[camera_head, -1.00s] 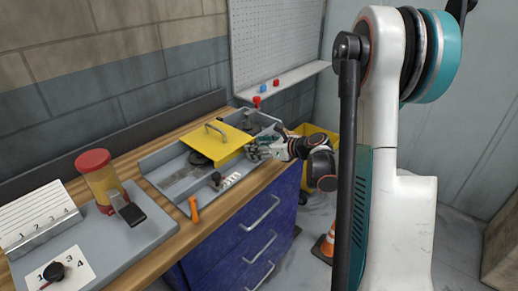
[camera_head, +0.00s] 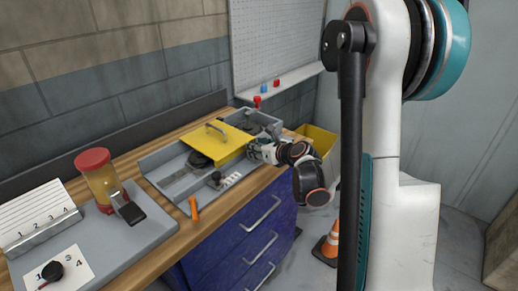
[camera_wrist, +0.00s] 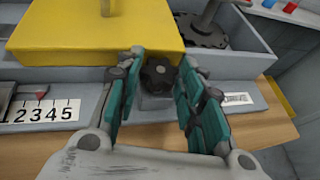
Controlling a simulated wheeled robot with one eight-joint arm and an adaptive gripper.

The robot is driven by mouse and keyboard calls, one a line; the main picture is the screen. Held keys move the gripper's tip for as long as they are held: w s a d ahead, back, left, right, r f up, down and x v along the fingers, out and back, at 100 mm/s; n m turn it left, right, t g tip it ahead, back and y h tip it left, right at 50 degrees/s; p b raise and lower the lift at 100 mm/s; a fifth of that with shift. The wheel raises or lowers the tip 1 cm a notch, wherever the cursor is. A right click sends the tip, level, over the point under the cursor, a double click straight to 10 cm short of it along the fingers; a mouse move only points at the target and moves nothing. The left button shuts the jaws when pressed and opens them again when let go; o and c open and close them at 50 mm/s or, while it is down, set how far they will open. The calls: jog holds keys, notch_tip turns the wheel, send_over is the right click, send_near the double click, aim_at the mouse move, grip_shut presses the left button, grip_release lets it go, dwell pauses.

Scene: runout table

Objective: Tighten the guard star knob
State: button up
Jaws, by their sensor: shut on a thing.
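The guard star knob (camera_wrist: 158,75) is black and lobed, on a grey block at the front of the machine, just below the yellow guard (camera_wrist: 95,28). My gripper (camera_wrist: 162,60) is shut on the knob, with a teal-padded finger on each side of it. In the head view, my gripper (camera_head: 256,149) is at the right front of the yellow guard (camera_head: 222,145), and it hides the knob there. The guard lies flat and has a handle on top. I cannot tell from the frames how tight the knob is.
A numbered scale (camera_wrist: 45,112) is left of my gripper, and a small white label (camera_wrist: 237,98) is to the right. A jar with a red lid (camera_head: 98,180) stands to the left. A yellow bin (camera_head: 322,140) is beyond the right end.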

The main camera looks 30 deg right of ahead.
jog(key=shift+a+m+h, duration=0.15)
jog(key=shift+m+h, duration=0.65)
jog(key=shift+h, duration=0.2)
jog(key=o, duration=1.1)
jog(key=shift+c, duration=0.2)
jog(key=v, duration=1.2)
